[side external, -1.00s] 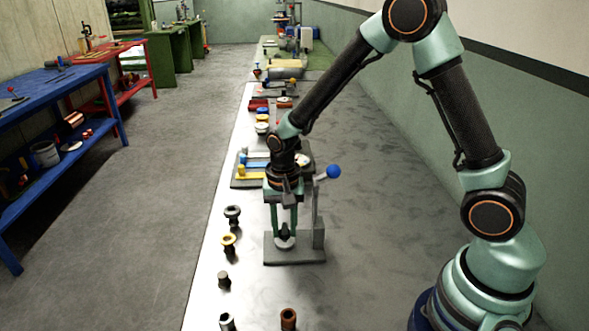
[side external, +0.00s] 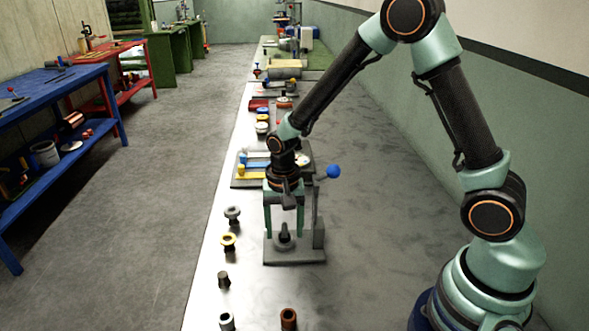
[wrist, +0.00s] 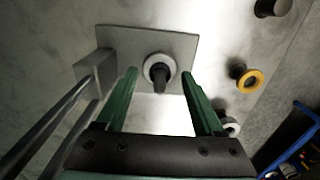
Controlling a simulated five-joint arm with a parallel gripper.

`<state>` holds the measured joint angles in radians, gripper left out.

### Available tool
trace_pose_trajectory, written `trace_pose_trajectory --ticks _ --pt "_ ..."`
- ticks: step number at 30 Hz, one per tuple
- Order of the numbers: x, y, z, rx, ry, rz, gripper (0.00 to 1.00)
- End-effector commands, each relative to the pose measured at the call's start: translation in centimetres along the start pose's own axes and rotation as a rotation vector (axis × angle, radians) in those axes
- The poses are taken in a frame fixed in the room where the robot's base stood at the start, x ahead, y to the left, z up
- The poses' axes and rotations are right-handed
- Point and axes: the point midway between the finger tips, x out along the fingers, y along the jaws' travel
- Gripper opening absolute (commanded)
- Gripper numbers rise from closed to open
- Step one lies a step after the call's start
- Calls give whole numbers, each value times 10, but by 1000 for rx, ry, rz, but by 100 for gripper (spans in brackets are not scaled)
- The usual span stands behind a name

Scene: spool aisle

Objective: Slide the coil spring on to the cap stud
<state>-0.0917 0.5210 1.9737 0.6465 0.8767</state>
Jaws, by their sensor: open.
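A dark upright stud (side external: 284,232) stands on a grey base plate (side external: 297,256). It also shows in the wrist view (wrist: 160,77), with a pale ring (wrist: 148,66) around its foot. No separate coil spring can be made out; I cannot tell whether the ring is the spring or part of the stud's seat. My gripper (side external: 284,235) points down over the plate, its green fingers apart on either side of the stud. In the wrist view my gripper (wrist: 160,72) is open, with a gap between each finger and the stud.
A grey post (side external: 318,232) and a blue-knobbed lever (side external: 333,171) stand close right of my gripper. Bench right of the plate is clear.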

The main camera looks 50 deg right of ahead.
Motion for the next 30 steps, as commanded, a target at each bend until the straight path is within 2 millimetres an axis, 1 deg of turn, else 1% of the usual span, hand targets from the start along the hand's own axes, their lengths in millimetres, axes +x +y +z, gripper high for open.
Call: trace_pose_trajectory --ticks 5,12,18,21,24,30 --pt "-20 -1 -1 0 4 -4 70" --pt "-70 -1 -1 0 4 -5 70" --pt "-103 -1 0 0 3 -4 70" --pt "-113 0 0 0 2 -2 70" --pt "-118 0 0 0 1 -1 70" --pt "-120 0 0 0 0 0 70"
